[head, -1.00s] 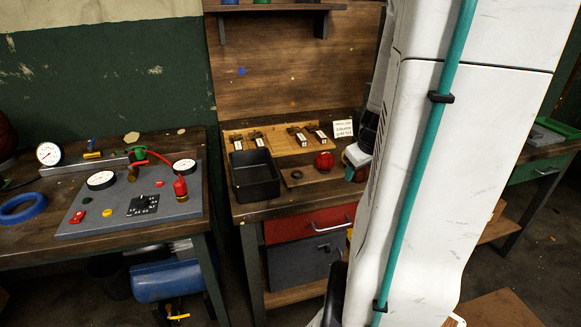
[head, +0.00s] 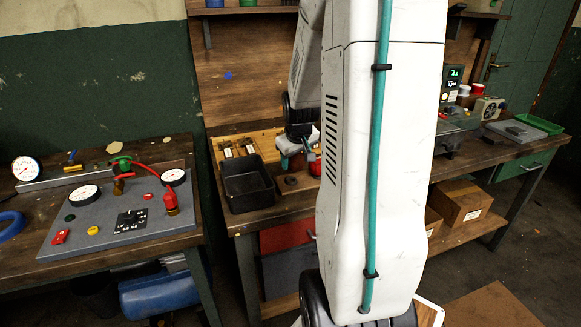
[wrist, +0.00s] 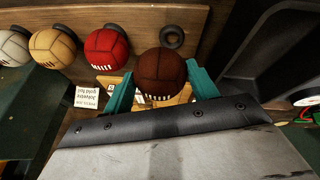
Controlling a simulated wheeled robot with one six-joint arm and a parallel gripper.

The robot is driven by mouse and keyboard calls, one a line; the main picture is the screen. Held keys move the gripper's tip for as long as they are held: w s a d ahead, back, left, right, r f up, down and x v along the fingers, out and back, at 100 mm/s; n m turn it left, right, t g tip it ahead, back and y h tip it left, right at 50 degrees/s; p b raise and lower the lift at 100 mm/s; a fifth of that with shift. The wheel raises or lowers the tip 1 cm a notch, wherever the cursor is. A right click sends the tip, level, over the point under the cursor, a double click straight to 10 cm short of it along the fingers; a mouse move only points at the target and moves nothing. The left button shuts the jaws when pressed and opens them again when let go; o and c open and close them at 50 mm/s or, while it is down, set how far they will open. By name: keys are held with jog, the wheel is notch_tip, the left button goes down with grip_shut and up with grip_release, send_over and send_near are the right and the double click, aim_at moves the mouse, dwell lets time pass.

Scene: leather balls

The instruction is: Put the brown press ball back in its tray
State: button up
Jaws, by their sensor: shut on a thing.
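The brown ball (wrist: 161,72) is dark brown leather with white lacing on its lower side. My gripper (wrist: 159,69) is shut on it, one teal finger on each side, in the wrist view. My gripper (head: 297,160) also shows over the bench in the head view, where I cannot make out the brown ball. A dark ring (wrist: 171,37) lies on a wooden board just beyond the ball; it also shows in the head view (head: 291,181). A black open tray (head: 248,188) stands left of the ring, and its edge appears at right in the wrist view (wrist: 249,60).
A red ball (wrist: 106,50), a tan ball (wrist: 52,53) and a white ball (wrist: 13,47) sit in a row beside the ring. A printed card (wrist: 88,97) stands near the red ball. A gauge panel (head: 110,215) is on the left bench. My arm hides the bench's right part.

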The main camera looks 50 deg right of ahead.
aim_at(291, 167)
jog(key=shift+w+a, duration=0.1)
jog(key=shift+w, duration=0.55)
jog(key=shift+w+f, duration=0.15)
jog(key=shift+f, duration=1.65)
jog(key=shift+f, duration=0.15)
jog(key=shift+f, duration=0.1)
jog(key=o, duration=1.1)
